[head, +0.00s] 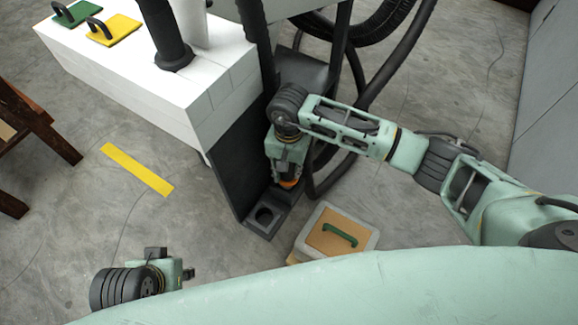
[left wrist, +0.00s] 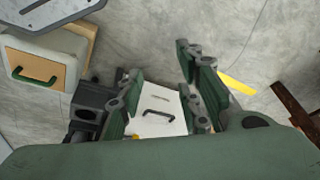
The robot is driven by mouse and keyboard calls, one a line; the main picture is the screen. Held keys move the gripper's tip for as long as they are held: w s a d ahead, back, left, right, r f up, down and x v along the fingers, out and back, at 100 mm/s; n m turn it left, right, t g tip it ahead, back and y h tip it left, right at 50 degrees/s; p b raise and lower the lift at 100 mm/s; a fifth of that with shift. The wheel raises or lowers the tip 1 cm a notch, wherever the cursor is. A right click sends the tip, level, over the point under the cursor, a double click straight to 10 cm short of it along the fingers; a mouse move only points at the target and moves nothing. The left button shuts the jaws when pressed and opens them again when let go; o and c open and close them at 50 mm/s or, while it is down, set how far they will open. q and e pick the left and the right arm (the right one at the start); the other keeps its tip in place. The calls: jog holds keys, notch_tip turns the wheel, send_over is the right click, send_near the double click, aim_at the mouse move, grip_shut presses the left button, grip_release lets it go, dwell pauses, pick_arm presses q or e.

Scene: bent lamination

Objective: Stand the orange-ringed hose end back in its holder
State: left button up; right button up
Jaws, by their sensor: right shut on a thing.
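My right gripper (head: 287,174) points down in the middle of the head view, shut on the hose end, whose orange ring (head: 290,184) shows just below the fingers. The rest of the hose end is mostly hidden by the gripper. The dark holder (head: 251,222) has a round hole that shows empty, to the left of and nearer than the orange ring. Whether the hose end touches the holder's base I cannot tell. My left gripper (head: 188,273) is at the lower left, away from the holder; in the left wrist view its fingers (left wrist: 163,92) are apart and empty.
A black hose (head: 384,80) loops behind my right arm. A tan box with a green handle (head: 338,238) stands right of the holder. A white block (head: 120,75) carries green and yellow handled pads. A yellow floor strip (head: 137,169) lies left, with clear floor around it.

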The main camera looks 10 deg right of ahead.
jog(key=shift+f, duration=0.2)
pick_arm(q)
jog(key=shift+v, duration=1.15)
jog(key=shift+w+a+f+b, duration=0.1)
jog(key=shift+f+b, duration=0.05)
jog(key=shift+b, duration=0.2)
pick_arm(e)
jog(key=shift+f, duration=0.2)
jog(key=shift+f+b, duration=0.65)
pick_arm(q)
jog(key=shift+f, duration=0.7)
jog(key=shift+w, duration=0.1)
